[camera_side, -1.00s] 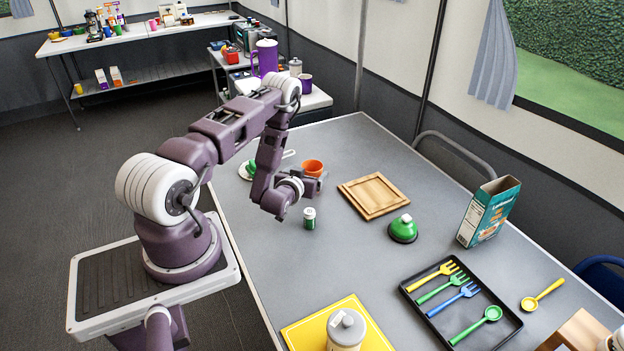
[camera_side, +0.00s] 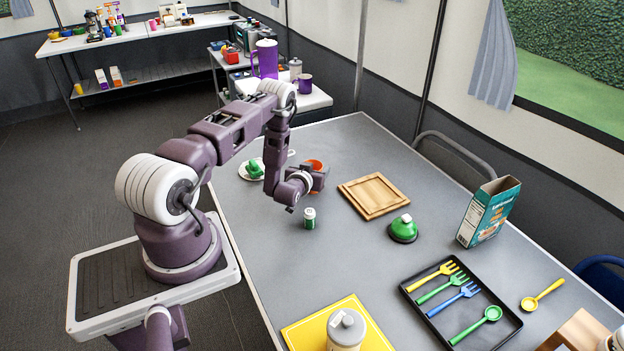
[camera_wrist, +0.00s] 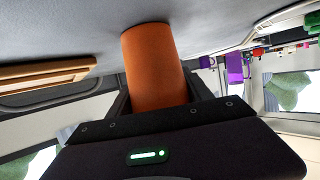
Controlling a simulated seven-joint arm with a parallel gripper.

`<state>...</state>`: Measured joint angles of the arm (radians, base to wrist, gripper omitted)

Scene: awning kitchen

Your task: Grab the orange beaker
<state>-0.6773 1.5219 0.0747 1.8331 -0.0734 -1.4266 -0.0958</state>
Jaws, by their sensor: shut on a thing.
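In the wrist view the orange beaker (camera_wrist: 153,62) fills the middle, between the two dark fingers of my gripper (camera_wrist: 158,97). My gripper is shut on it, one finger at each side. The beaker's base meets the grey table surface in the wrist view, and I cannot tell whether it is lifted at all.
A green and white can (camera_side: 309,219) stands just in front of my gripper. A plate with a green thing (camera_side: 255,169) lies to the left. The table between (camera_side: 340,255) is clear.

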